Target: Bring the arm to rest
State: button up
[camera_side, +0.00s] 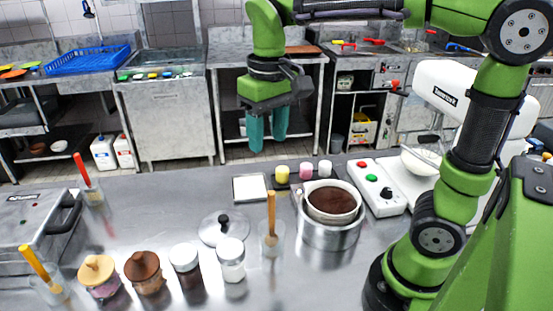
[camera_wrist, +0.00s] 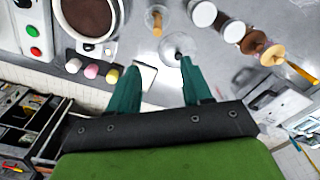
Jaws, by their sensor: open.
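My gripper (camera_side: 266,138) hangs above the back part of the steel table, with its two teal fingers pointing down and nothing between them. In the wrist view my gripper (camera_wrist: 160,75) shows its fingers spread apart and empty. It is clear of everything on the table. Below it in the side view lie a white square pad (camera_side: 250,188) and a row of small yellow, pink and white pieces (camera_side: 306,171).
A pot of brown contents (camera_side: 332,203) stands right of centre beside a button box (camera_side: 377,187). A lid (camera_side: 224,228), several jars (camera_side: 186,270) and a container with a wooden-handled tool (camera_side: 271,235) stand in front. A grey box (camera_side: 40,222) is at left. Clear table lies left of centre.

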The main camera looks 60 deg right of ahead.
jog(key=s+d+f+m+t+y, duration=0.1)
jog(key=s+d+f+t+y, duration=0.1)
jog(key=s+f+t, duration=0.2)
jog(key=s+t, duration=0.2)
jog(key=s, duration=0.1)
jog(key=shift+s+d+m+t, duration=0.2)
jog(key=shift+m+t, duration=0.2)
